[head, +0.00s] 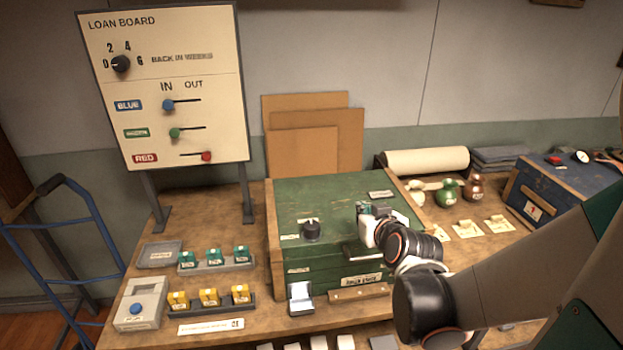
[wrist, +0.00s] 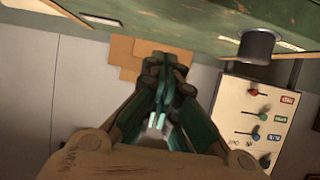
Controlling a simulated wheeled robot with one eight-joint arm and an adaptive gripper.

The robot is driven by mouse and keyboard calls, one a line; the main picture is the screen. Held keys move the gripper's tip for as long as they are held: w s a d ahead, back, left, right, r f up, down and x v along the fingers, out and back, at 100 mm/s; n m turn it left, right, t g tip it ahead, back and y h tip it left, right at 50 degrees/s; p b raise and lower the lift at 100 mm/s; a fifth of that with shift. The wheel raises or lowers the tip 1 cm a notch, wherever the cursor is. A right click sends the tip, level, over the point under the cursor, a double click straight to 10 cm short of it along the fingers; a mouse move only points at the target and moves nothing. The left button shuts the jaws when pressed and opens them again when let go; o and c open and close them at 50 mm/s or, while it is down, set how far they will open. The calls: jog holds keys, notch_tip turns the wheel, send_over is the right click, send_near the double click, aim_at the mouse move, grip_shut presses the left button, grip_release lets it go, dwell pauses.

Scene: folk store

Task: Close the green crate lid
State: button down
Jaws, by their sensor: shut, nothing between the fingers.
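The green crate (head: 320,275) stands on the wooden table in the middle of the head view. Its green lid (head: 340,195) appears to lie flat across the top, with wood edging at the sides. A black knob (head: 311,229) stands on the lid near its front left; it also shows in the wrist view (wrist: 257,45). My gripper (head: 363,211) is over the front right part of the lid, to the right of the knob. In the wrist view my gripper (wrist: 165,75) has its fingers together and empty, beneath the green surface (wrist: 190,20). I cannot tell if it touches the lid.
A loan board (head: 165,85) stands at the back left. Teal and yellow blocks in trays (head: 215,265) lie left of the crate. Cardboard sheets (head: 315,135) lean behind it. A blue crate (head: 540,190) and small bottles (head: 447,193) are at the right.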

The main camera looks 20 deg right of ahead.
notch_tip(320, 180, down, 8)
jog(key=s+b, duration=0.2)
jog(key=b, duration=0.3)
jog(key=shift+a+r, duration=0.2)
jog(key=shift+a, duration=0.1)
